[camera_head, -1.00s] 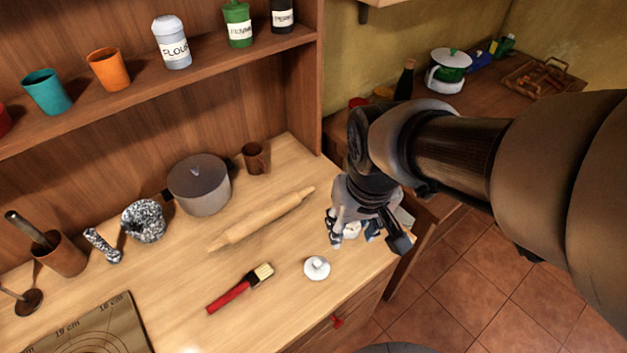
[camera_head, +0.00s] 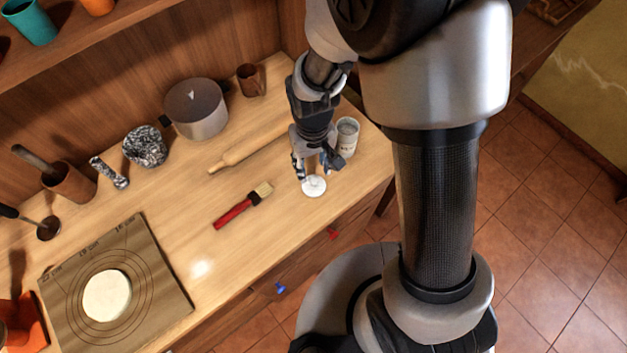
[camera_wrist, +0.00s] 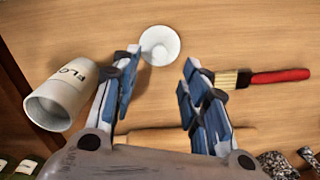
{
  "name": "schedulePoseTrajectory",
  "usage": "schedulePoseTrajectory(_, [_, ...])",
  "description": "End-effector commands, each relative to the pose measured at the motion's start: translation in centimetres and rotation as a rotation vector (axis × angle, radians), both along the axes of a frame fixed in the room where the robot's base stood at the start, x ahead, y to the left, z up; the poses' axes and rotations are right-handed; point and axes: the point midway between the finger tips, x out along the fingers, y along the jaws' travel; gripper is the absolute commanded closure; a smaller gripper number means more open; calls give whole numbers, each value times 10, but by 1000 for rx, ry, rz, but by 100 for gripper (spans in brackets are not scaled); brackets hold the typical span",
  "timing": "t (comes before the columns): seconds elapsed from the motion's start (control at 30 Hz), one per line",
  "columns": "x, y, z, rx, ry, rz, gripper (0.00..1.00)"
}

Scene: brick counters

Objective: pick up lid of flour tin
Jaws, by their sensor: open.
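The white round lid (camera_head: 314,187) lies on the wooden counter near its front edge. In the wrist view the lid (camera_wrist: 160,45) shows just beyond my fingertips, roughly between them. My gripper (camera_head: 316,168) is open, pointing down, with its fingers close above the lid; in the wrist view its spread fingers (camera_wrist: 160,72) hold nothing. Contact with the lid cannot be told. The pale flour tin (camera_head: 347,138) stands uncovered just right of my gripper. Its partly hidden "FLO" label shows on the tin in the wrist view (camera_wrist: 64,92), beside the left finger.
A red-handled brush (camera_head: 240,208) lies left of the lid. A rolling pin (camera_head: 245,150) lies behind, partly hidden by my gripper. A grey pot (camera_head: 196,112) stands further back. The mat (camera_head: 165,270) with pale dough is at front left. Counter between brush and mat is clear.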

Motion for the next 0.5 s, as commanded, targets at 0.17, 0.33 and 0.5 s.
schedulePoseTrajectory(0.17, [0, 0, -20, 0, 1, 0, 59])
schedulePoseTrajectory(0.33, [0, -1, -27, 0, 1, 0, 59])
schedulePoseTrajectory(0.5, [-2, -2, -52, -1, 3, 0, 59])
